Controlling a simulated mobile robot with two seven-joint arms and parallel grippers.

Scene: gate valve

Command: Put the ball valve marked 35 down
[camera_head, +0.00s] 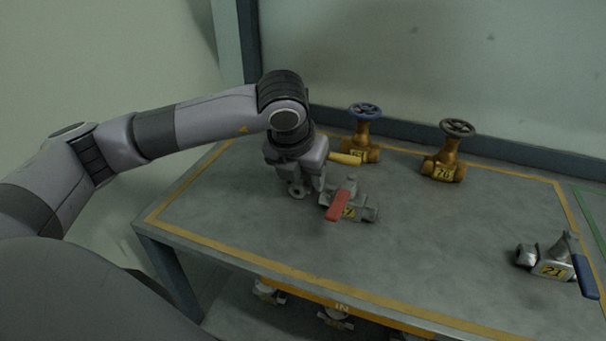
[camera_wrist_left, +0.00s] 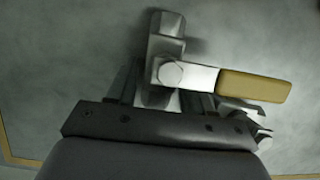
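My left gripper (camera_head: 306,182) points down over the table (camera_head: 260,230) at its left part. Under it is a ball valve with a yellow lever (camera_head: 346,158), mostly hidden by the gripper in the head view. In the left wrist view the valve's grey metal body (camera_wrist_left: 166,45) lies between the fingers of the left gripper (camera_wrist_left: 165,95), with the yellow lever (camera_wrist_left: 255,86) pointing right. Its number does not show. The frames do not show whether the fingers press on the body or whether it touches the table. My right gripper is not in view.
A red-lever valve (camera_head: 350,207) stands just right of my gripper, very close. Behind are a blue-wheel brass valve (camera_head: 363,135) and a dark-wheel one marked 78 (camera_head: 446,160). A blue-lever valve marked 21 (camera_head: 552,262) is at the right. The table's middle and front are clear.

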